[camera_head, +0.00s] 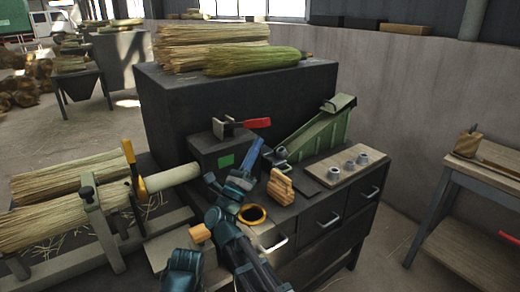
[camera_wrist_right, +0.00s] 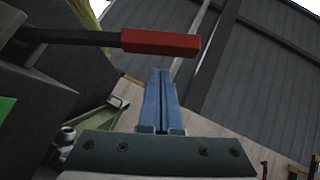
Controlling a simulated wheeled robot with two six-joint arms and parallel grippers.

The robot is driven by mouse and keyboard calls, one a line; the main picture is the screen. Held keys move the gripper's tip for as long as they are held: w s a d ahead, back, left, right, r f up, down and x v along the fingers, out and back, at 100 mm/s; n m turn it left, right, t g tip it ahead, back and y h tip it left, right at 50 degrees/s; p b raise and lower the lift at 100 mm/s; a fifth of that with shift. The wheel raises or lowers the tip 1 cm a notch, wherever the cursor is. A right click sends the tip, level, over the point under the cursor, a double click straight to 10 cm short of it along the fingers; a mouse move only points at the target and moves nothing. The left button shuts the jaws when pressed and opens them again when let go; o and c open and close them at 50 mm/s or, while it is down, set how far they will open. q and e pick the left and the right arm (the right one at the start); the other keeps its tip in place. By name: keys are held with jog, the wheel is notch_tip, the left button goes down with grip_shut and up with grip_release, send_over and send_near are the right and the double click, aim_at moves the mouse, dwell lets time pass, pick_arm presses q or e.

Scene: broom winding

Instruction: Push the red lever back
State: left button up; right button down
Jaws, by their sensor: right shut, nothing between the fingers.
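The red lever (camera_head: 256,122) has a red grip on a dark arm. It sits on top of a dark box (camera_head: 208,147) with a green patch, and its grip points right in the head view. My right gripper (camera_head: 257,142) is shut and empty, with blue fingers tilted up just below the grip in that picture. In the right wrist view the grip (camera_wrist_right: 160,42) crosses above the shut fingertips (camera_wrist_right: 160,74). A gap shows between them in that picture, and the distance in depth is hard to judge. My left gripper cannot be made out.
A green sloped clamp (camera_head: 318,132) and a board with small metal cups (camera_head: 348,164) stand to the right. A wooden block (camera_head: 280,187) and a yellow ring (camera_head: 252,215) lie close to my right arm. Broom bundles (camera_head: 62,218) lie at the left.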

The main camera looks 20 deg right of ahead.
pick_arm(q)
jog(key=shift+w+d+r+p, duration=0.15)
jog(key=shift+r+p, duration=0.2)
jog(key=shift+r, duration=0.2)
jog(key=shift+d+r+p, duration=0.1)
jog(key=shift+r+p, duration=0.2)
jog(key=shift+r, duration=0.2)
pick_arm(e)
jog(key=shift+w+a+r, duration=0.1)
jog(key=shift+w+r, duration=0.1)
jog(key=shift+r, duration=0.3)
jog(key=shift+w+a+r, duration=0.1)
jog(key=shift+w+r, duration=0.1)
jog(key=shift+r, duration=0.3)
pick_arm(q)
jog(key=shift+r, duration=0.1)
pick_arm(e)
jog(key=shift+r, duration=0.1)
